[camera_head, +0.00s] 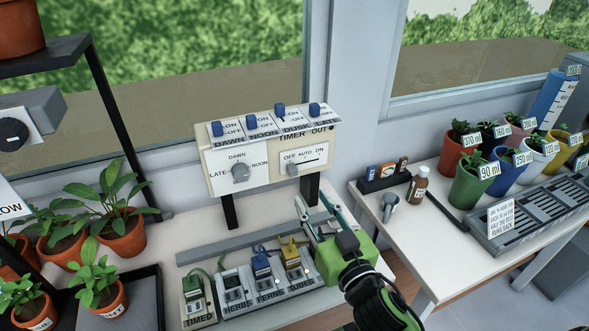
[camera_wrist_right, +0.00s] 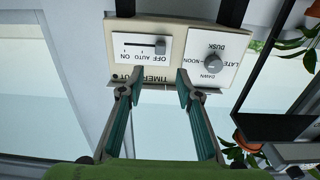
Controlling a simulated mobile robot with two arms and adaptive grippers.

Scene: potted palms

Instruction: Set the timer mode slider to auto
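The timer panel (camera_head: 262,163) is a cream box on black legs on the table. Its slider plate reads OFF, AUTO, ON. The grey slider knob (camera_head: 292,169) sits at the OFF end of its slot; it also shows in the right wrist view (camera_wrist_right: 161,47), where the panel appears upside down. My right gripper (camera_head: 316,202) is in front of and below the panel, near its right leg. In the right wrist view its two teal fingers (camera_wrist_right: 154,88) are spread apart with nothing between them, with the slider plate beyond the tips. My left gripper is out of view.
A dial (camera_head: 240,172) is left of the slider. Blue toggle switches (camera_head: 252,122) line the panel's top. A plug strip (camera_head: 270,286) with coloured plugs lies below. Potted plants (camera_head: 122,235) stand left. A second table (camera_head: 425,228) with a small bottle (camera_head: 418,186) and pots is right.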

